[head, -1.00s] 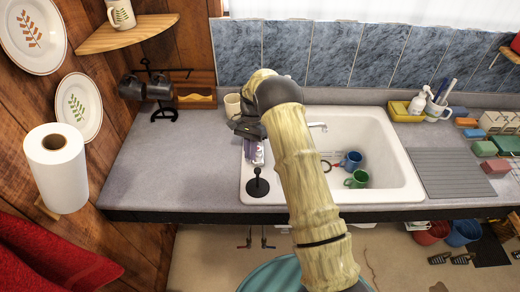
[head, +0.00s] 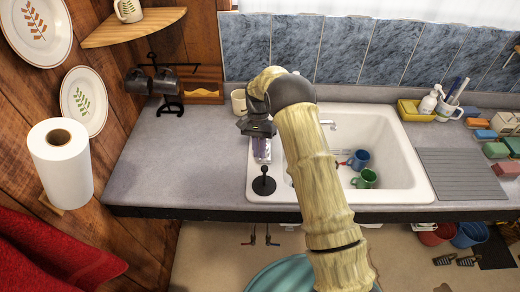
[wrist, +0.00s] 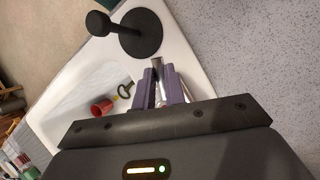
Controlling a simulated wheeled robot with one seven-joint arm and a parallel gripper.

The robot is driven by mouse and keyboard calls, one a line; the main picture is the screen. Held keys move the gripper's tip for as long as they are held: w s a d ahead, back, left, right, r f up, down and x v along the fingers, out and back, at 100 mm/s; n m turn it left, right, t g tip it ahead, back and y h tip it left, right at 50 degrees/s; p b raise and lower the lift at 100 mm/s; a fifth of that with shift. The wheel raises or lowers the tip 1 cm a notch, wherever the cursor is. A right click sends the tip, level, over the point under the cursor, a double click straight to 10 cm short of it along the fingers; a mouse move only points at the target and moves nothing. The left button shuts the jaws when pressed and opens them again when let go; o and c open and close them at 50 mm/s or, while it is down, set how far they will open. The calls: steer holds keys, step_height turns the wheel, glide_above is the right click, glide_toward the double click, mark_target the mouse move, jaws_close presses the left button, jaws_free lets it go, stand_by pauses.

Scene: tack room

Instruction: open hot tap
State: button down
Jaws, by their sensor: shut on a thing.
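My gripper (head: 261,149) is at the left rim of the white sink (head: 410,180), beside a black round-based stand (head: 264,186). In the wrist view its purple fingers (wrist: 161,85) are closed on a narrow shiny metal piece (wrist: 157,66). I cannot tell whether this piece is the hot tap's handle. The silvery spout (head: 328,122) shows at the sink's back edge; its base is hidden behind my arm.
A blue mug (head: 359,159) and a green mug (head: 365,179) lie in the sink. A cream mug (head: 239,102) stands behind my gripper. A dark mug rack (head: 168,104) is at the back left. The counter (head: 180,170) left of the sink is clear.

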steer(key=c, duration=1.5)
jaws_free()
steer(key=shift+w, duration=0.1)
steer(key=shift+o, duration=0.2)
steer(key=shift+r, duration=0.1)
steer(key=p+v, duration=0.5)
steer(key=v, duration=1.2)
steer(key=shift+r, duration=0.15)
